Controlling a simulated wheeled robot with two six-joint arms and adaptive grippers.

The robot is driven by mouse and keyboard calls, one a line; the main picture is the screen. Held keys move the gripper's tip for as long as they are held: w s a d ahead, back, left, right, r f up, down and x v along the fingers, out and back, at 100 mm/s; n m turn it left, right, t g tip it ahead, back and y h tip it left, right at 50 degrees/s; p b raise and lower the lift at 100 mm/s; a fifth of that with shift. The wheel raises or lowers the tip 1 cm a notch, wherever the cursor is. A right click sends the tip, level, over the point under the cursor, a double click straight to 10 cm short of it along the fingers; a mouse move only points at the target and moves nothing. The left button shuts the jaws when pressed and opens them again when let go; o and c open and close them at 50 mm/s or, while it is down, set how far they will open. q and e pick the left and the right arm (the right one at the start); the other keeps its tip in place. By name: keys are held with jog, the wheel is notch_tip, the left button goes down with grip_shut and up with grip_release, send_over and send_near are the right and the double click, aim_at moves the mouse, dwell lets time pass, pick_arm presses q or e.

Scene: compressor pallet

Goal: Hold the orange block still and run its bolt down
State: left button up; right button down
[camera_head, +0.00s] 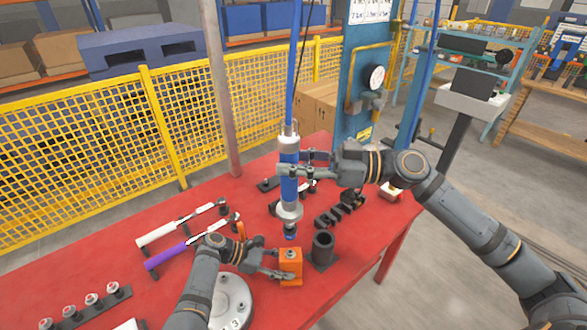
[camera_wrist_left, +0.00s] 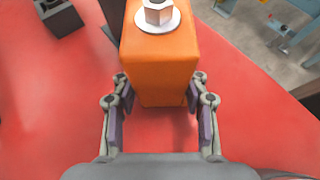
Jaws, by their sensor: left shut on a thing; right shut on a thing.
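The orange block (camera_head: 291,273) stands upright on the red table. In the left wrist view the block (camera_wrist_left: 160,62) is between my finger pads, with a silver hex bolt (camera_wrist_left: 158,12) and washer on its top. My left gripper (camera_head: 283,265) is shut on the block from the left; it also shows in the wrist view (camera_wrist_left: 160,112). My right gripper (camera_head: 290,165) is shut on the blue and silver hanging screwdriver (camera_head: 289,190), held upright. Its tip (camera_head: 290,236) is right over the block; whether it touches the bolt I cannot tell.
A dark hollow cylinder (camera_head: 322,250) stands just right of the block. A round grey numbered plate (camera_head: 231,300) lies by my left arm. White-handled and purple-handled wrenches (camera_head: 165,259) lie left on the red table (camera_head: 110,255). Dark sockets (camera_head: 340,210) sit behind.

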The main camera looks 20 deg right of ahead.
pick_arm(q)
jog(key=o, duration=1.4)
jog(key=shift+c, duration=0.2)
jog(key=v, duration=1.2)
jog(key=shift+w, duration=0.1)
